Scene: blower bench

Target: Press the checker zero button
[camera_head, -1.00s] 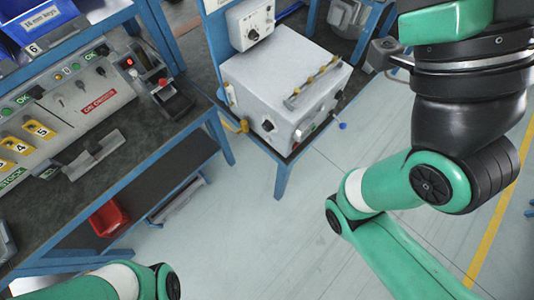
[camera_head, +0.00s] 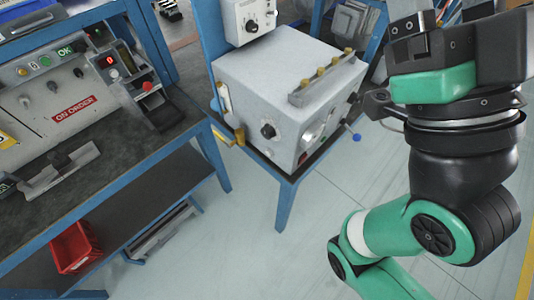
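A checker panel with a small red lit display (camera_head: 109,61) is on the left bench. A small pale round button (camera_head: 114,74) sits just below the display; its label is too small to read, so I cannot tell if it is the zero button. A red knob (camera_head: 147,87) is on a separate dark device to its right. My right arm is at the right, with its dark gripper (camera_head: 412,40) near the top edge, far from the panel. Its fingertips are not clear. My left gripper is out of view.
A grey box machine (camera_head: 275,85) with a dial and a blue-tipped lever stands on a blue-legged table in the middle. A red bin (camera_head: 75,247) is on the left bench's lower shelf. A grey metal fixture (camera_head: 60,172) lies on the bench top. The floor between is clear.

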